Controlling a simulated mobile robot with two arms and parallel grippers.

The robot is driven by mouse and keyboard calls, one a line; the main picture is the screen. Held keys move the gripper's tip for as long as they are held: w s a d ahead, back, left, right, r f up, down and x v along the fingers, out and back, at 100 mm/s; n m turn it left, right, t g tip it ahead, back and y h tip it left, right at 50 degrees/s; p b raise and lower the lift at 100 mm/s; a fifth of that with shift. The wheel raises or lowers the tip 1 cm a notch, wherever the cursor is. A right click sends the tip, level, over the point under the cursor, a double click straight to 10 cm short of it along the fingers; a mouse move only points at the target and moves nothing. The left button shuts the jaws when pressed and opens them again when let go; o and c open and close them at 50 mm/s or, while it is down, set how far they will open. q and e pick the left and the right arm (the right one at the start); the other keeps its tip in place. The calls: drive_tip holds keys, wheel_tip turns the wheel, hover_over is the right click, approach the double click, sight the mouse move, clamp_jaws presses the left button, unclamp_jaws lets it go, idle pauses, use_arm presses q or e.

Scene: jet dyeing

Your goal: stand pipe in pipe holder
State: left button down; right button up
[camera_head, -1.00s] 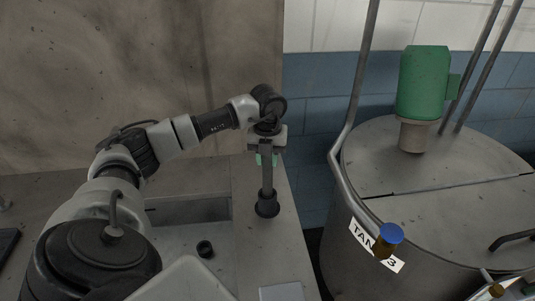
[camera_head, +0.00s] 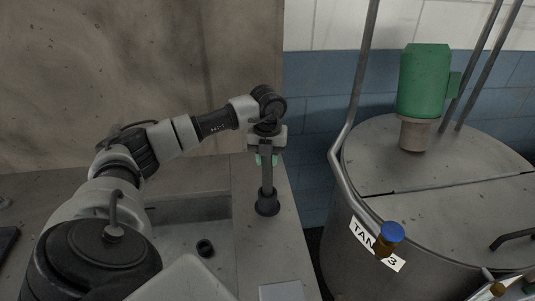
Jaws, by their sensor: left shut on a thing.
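A grey pipe (camera_head: 267,178) stands upright below my left gripper (camera_head: 266,158). The gripper points down and is shut on the pipe's upper part, with greenish finger pads showing at its sides. The pipe's lower end is at a dark round pipe holder (camera_head: 267,206) on the counter and appears to be inside it. The depth of the pipe in the holder is hidden. My right gripper is not in view.
A sunken basin (camera_head: 190,208) with a small dark round fitting (camera_head: 205,248) lies left of the holder. The counter (camera_head: 255,240) ends just right of it. A large grey tank (camera_head: 440,190) with a green motor (camera_head: 424,80) stands at the right.

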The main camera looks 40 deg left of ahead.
use_arm(q)
drive_tip(key=shift+f+b, duration=0.5)
drive_tip(key=shift+f, duration=0.4)
drive_tip(key=c, duration=0.8)
unclamp_jaws()
drive_tip(key=shift+o, duration=0.2)
